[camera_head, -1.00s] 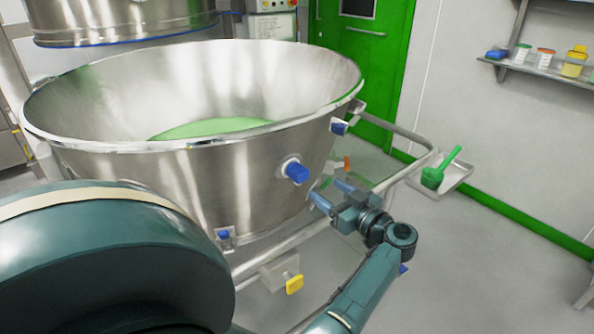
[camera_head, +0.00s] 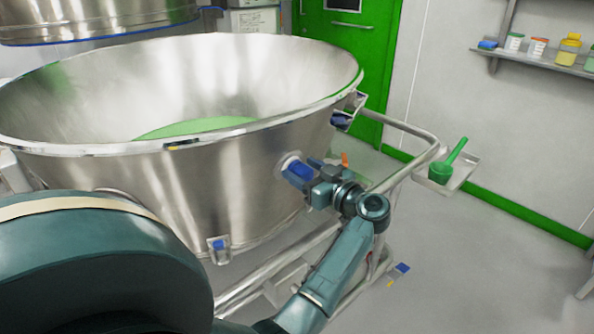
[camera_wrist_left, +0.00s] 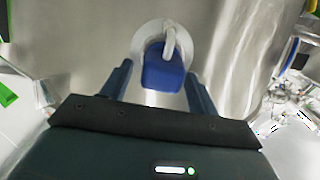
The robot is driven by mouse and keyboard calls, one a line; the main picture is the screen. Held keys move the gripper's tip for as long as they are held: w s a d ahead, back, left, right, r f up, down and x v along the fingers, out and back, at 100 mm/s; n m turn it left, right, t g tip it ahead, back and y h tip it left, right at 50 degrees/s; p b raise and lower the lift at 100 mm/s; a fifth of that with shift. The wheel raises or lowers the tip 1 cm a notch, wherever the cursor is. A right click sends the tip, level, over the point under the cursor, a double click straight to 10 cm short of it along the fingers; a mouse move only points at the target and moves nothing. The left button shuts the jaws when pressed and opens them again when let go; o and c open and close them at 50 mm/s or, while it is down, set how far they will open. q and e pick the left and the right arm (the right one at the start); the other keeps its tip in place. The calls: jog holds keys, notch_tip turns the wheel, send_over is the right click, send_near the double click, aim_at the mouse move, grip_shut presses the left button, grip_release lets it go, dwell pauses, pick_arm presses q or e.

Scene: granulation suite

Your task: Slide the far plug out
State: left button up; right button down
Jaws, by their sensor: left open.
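A blue plug (camera_head: 299,170) sits in a pale round port on the outer wall of the steel bowl (camera_head: 180,180). In the left wrist view the blue plug (camera_wrist_left: 163,70) is close ahead, with a pale loop over its top. My left gripper (camera_head: 309,173) is open at the plug, one finger on each side of it; in the wrist view (camera_wrist_left: 158,75) gaps remain between the fingers and the plug. The head view shows the plug partly covered by my gripper. My right gripper is not in view.
Blue-marked brackets (camera_head: 218,246) sit on the bowl's lower edge and right rim (camera_head: 345,112). A tubular rail (camera_head: 410,165) runs around the bowl, with a tray (camera_head: 462,178) holding a green scoop (camera_head: 442,172).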

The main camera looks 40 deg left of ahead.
pick_arm(q)
jog(key=shift+a, duration=0.3)
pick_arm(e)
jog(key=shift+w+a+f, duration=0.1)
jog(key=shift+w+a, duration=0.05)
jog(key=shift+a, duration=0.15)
